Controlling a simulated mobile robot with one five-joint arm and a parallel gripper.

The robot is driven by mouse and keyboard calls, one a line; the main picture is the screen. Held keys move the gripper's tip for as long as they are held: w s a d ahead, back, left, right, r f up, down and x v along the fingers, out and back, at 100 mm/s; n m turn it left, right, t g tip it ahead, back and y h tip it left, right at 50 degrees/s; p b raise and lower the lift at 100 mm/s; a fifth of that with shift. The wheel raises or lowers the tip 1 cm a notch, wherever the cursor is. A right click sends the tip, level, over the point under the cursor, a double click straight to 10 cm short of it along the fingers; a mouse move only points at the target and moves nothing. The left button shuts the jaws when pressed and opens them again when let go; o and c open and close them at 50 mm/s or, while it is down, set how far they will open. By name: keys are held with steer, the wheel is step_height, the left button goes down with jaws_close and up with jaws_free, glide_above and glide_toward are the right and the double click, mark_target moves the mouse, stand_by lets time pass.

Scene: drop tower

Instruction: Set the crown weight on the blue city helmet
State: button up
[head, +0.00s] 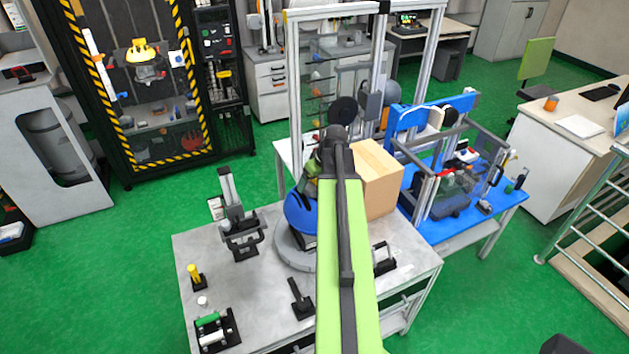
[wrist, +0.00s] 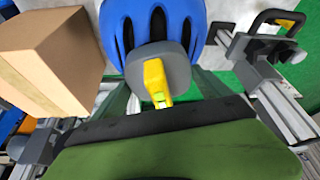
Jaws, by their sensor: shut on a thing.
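The blue city helmet (head: 299,214) sits on a grey round plate on the metal table, partly hidden by my arm. In the wrist view the helmet (wrist: 128,22) fills the top middle, with dark vent slots. The crown weight (wrist: 176,62), a grey rounded block with a yellow grip, is in front of the helmet's shell and overlaps it. My gripper (wrist: 158,88) is shut on the weight's yellow grip. Whether the weight touches the helmet cannot be told. In the head view my gripper (head: 311,182) is just above the helmet, and the weight is not clear.
A cardboard box (head: 377,182) stands close right of the helmet. A black clamp-like fixture (head: 240,232) stands to its left. A yellow post (head: 194,274) and a rack of cylinders (head: 212,330) are at the table's front left. A blue bench (head: 470,226) adjoins at right.

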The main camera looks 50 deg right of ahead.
steer(key=shift+f+b, duration=0.4)
steer(key=shift+f, duration=0.05)
stand_by(0.4)
steer(key=o, duration=1.9)
steer(key=shift+r, duration=0.15)
steer(key=d+p+v, duration=0.1)
steer(key=p+v, duration=1.5)
steer(key=v, duration=0.1)
steer(key=shift+s+a, duration=0.15)
steer(key=shift+a, duration=0.35)
steer(key=shift+r, duration=0.1)
